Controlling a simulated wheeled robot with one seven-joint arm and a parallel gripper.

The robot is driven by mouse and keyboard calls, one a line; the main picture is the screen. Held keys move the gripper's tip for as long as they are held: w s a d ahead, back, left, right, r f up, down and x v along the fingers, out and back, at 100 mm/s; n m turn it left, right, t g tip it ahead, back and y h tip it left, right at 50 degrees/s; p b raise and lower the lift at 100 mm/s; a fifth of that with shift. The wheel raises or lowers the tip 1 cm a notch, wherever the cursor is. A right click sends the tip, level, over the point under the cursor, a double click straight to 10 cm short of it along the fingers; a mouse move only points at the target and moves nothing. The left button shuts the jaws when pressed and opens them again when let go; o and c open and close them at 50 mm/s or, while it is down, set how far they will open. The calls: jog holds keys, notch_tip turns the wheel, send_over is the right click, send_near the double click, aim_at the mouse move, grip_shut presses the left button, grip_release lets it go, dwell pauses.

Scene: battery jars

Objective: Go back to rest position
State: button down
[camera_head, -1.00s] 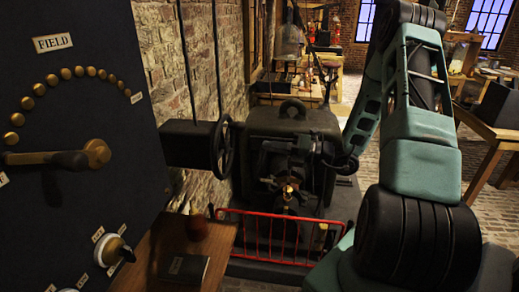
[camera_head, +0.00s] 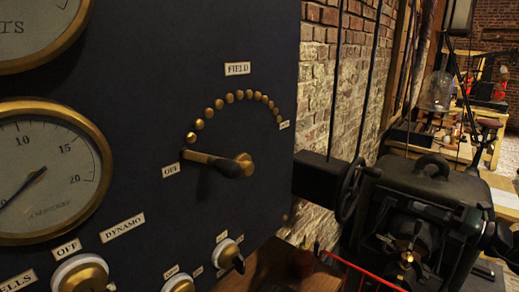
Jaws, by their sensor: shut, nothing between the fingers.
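My gripper is not in this view, and no clear part of my arm shows. The dark control panel (camera_head: 130,180) fills the left and middle of the picture. On it is a brass lever (camera_head: 215,163) under the FIELD label (camera_head: 237,69). The lever lies nearly level, its handle end pointing left beside the OFF label (camera_head: 170,170). A curved row of brass studs arches above it.
A dark machine (camera_head: 425,190) with a handle on top stands at the right, beside a black handwheel (camera_head: 349,190). A red rail (camera_head: 360,270) shows low in front of it. A brick wall (camera_head: 330,95) runs behind. A bench with a glass jar (camera_head: 438,90) stands farther back.

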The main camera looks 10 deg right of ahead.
jog(key=s+a+n+g+y+b, duration=0.1)
jog(key=s+a+n+g, duration=0.2)
jog(key=a+n+g, duration=0.8)
jog(key=s+a+n+g+y+b, duration=0.1)
jog(key=s+a+n+g, duration=0.4)
jog(key=a+n, duration=0.75)
jog(key=s+a+n+h+b, duration=0.1)
jog(key=s+a+n+h, duration=0.5)
jog(key=n, duration=0.7)
jog(key=s+a+f+n+h+b, duration=0.1)
jog(key=s+a+n+h, duration=0.4)
jog(key=n, duration=0.7)
jog(key=shift+s+a+n+t+h+b, duration=0.4)
jog(key=shift+s+a, duration=0.2)
jog(key=shift+a, duration=0.3)
jog(key=shift+f, duration=0.1)
